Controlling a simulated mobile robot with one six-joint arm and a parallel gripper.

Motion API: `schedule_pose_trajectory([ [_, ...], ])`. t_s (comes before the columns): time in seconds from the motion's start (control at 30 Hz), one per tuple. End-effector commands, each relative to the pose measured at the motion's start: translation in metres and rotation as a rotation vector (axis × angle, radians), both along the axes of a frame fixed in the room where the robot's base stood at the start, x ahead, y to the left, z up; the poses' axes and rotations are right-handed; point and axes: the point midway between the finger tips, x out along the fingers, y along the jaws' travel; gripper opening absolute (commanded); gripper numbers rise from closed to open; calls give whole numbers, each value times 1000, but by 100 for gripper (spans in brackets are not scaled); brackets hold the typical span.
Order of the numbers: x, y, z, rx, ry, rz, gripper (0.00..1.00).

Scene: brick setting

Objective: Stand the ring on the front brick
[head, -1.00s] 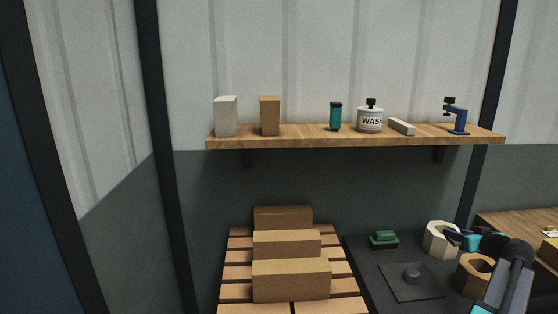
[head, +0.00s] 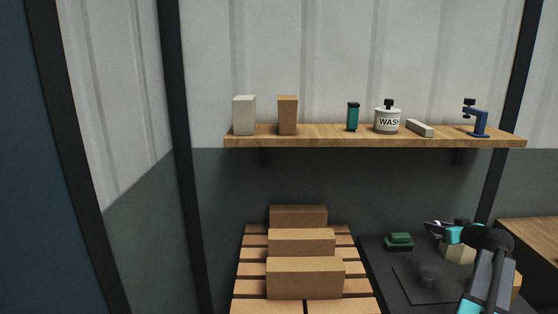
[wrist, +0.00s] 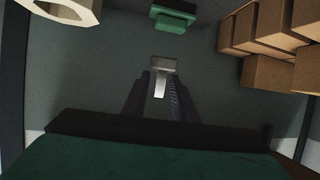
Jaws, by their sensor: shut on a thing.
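My gripper (head: 436,228), with teal on it, is raised over the dark bench at the right. It is shut on a small pale grey piece (wrist: 162,65), which shows between the dark fingers in the wrist view. It seems to be the ring seen edge-on, but its hole is not visible. The front brick (head: 305,278) is the nearest of three brown bricks on a slatted wooden stand. It is left of my gripper and well apart from it. Brown bricks (wrist: 265,72) also show at the upper right of the wrist view.
The middle brick (head: 301,241) and rear brick (head: 298,216) stand behind the front one. A cream faceted ring-shaped block (head: 458,254), a green block (head: 400,240) and a dark knob (head: 427,277) are on the bench. A shelf (head: 370,139) with several items hangs above.

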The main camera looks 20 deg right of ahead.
Motion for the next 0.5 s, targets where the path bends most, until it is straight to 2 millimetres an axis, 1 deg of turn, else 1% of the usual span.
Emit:
schedule_pose_trajectory([
  [0.03,15,14,2,-1,-1,24,0],
  [0.1,32,31,5,-1,-1,53,0],
  [0.17,46,46,7,-1,-1,77,0],
  [0.37,88,99,13,-1,-1,160,0],
  [0.5,115,139,16,0,-1,217,0],
])
